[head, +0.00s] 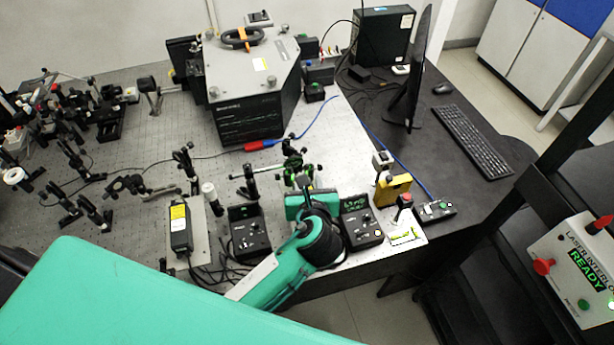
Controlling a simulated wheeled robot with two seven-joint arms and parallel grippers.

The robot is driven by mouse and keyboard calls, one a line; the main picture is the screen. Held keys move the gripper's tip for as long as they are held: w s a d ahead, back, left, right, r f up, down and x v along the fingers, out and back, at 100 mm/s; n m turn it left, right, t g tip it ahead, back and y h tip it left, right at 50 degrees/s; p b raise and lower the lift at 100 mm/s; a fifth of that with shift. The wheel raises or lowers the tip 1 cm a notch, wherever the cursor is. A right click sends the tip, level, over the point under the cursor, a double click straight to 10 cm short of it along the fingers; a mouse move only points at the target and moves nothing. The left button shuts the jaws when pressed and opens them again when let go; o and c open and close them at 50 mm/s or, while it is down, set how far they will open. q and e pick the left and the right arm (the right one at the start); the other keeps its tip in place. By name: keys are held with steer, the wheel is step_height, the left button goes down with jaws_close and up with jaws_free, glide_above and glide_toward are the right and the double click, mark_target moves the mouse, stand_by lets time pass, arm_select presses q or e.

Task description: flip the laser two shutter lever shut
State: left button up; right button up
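I cannot pick out the laser two shutter lever with certainty; it may be too small or hidden behind my arm. The right gripper is not in view.
Control boxes stand left (249,235) and right (361,222) of my wrist. A yellow block (393,190) and a red-topped switch (404,201) stand at right. A large grey-topped instrument (245,90) stands behind. An interlock box (575,268) reads READY. Optics crowd the left.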

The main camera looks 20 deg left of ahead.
arm_select(q)
steer(key=b+v, duration=0.1)
steer(key=v, duration=0.8)
steer(key=shift+b, duration=0.4)
